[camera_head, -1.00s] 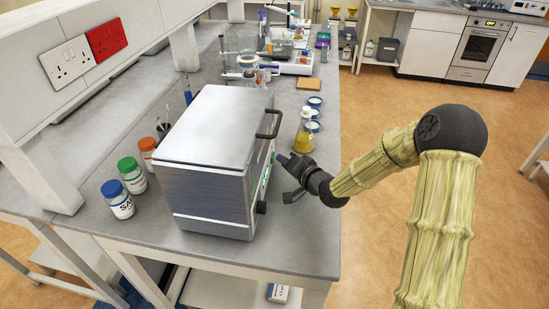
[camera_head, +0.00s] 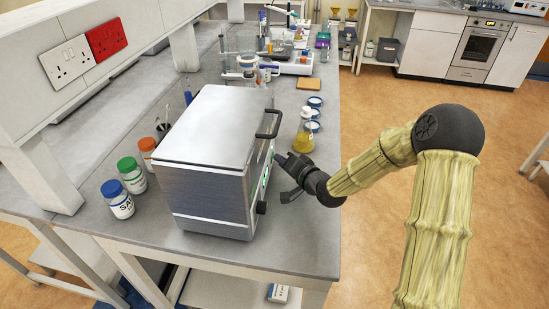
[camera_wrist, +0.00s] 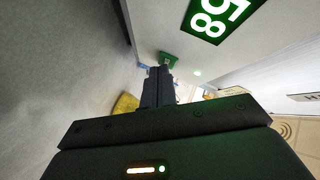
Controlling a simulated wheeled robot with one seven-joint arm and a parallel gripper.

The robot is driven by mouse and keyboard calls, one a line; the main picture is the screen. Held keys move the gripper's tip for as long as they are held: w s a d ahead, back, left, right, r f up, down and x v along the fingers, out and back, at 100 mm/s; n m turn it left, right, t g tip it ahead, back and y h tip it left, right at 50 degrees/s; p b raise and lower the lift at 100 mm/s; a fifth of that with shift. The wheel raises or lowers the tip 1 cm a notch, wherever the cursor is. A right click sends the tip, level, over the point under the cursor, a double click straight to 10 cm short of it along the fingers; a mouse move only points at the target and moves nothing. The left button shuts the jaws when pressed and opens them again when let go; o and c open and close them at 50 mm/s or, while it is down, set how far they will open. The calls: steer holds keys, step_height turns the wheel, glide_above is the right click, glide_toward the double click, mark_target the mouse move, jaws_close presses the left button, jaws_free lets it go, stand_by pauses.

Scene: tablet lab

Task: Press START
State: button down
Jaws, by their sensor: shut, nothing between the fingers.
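A metal box-shaped device (camera_head: 212,130) with a closed lid stands on the bench; its front panel faces right. In the wrist view, the panel has a green display (camera_wrist: 219,17) reading 58 and a small green square (camera_wrist: 168,58), likely a button; no START label is readable. My gripper (camera_head: 280,159) is shut and empty, with its tip at the panel, below the lid's black handle (camera_head: 271,122). In the wrist view, the fingertips (camera_wrist: 157,74) overlap the lower left of the green square. I cannot tell whether they touch it.
A flask of yellow liquid (camera_head: 304,142) stands just behind my gripper. A black knob (camera_head: 262,207) sits low on the panel's near end. Several capped jars, including a blue-capped one (camera_head: 117,199), stand left of the device. The bench in front is clear.

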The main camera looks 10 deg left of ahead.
steer(key=shift+d, duration=0.75)
steer(key=shift+s+d+p, duration=0.15)
steer(key=shift+d+p, duration=0.8)
steer(key=shift+d, duration=1.6)
